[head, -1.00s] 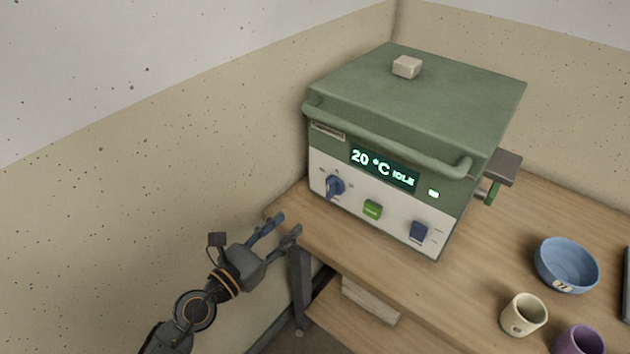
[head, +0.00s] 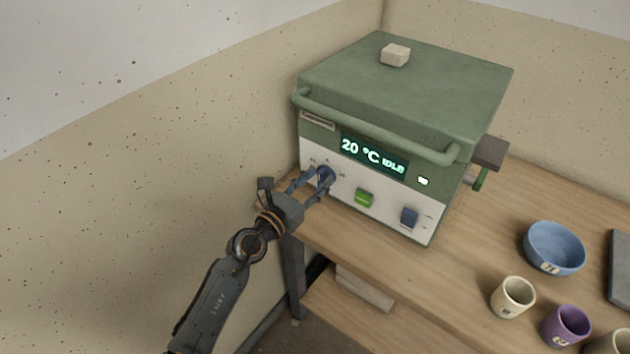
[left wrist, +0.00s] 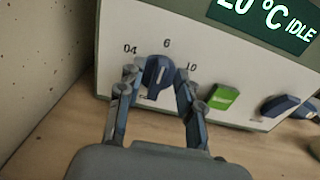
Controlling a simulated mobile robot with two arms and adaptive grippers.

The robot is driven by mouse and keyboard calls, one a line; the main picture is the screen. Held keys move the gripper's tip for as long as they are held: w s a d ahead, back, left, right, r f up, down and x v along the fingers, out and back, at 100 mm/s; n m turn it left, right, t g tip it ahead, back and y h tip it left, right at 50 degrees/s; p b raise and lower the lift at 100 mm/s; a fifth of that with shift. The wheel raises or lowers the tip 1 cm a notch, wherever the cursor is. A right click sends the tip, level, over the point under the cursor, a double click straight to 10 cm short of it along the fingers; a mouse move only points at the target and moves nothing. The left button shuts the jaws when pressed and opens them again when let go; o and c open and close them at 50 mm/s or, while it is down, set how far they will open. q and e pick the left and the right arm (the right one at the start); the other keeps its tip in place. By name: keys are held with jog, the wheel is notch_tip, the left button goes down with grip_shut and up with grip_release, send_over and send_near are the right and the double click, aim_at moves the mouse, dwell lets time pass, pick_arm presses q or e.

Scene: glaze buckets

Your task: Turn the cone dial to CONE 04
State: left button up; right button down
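The cone dial (head: 326,175) is a blue knob on the white front panel of the green kiln (head: 410,95). In the left wrist view the dial (left wrist: 159,75) has 04 at its upper left, 6 above and 10 at its upper right. A small label below it is partly hidden. I cannot tell for sure which mark it points to. My left gripper (head: 313,184) is open in front of the panel. In the left wrist view its fingers (left wrist: 159,84) stand on either side of the dial; contact is unclear. My right gripper is not in view.
The display (head: 374,156) reads 20 °C IDLE. A green button (head: 364,198) and a blue switch (head: 409,217) sit right of the dial. A blue bowl (head: 555,248), a cream cup (head: 513,297) and a purple cup (head: 566,325) stand on the wooden table (head: 450,280).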

pick_arm(q)
grip_shut()
dwell(0.3)
jog(key=shift+a+n+p, duration=0.15)
jog(key=shift+n+p, duration=0.75)
jog(key=shift+n, duration=0.4)
jog(key=shift+w+a+f+n+p, duration=0.1)
jog(key=shift+n+p, duration=0.45)
jog(key=shift+n, duration=1)
jog(key=shift+w+a+f+n+p, duration=0.15)
jog(key=shift+n+p, duration=0.35)
jog(key=shift+n, duration=1)
jog(key=shift+w+a+f+n+p, duration=0.1)
jog(key=shift+n+p, duration=0.45)
jog(key=shift+n, duration=1)
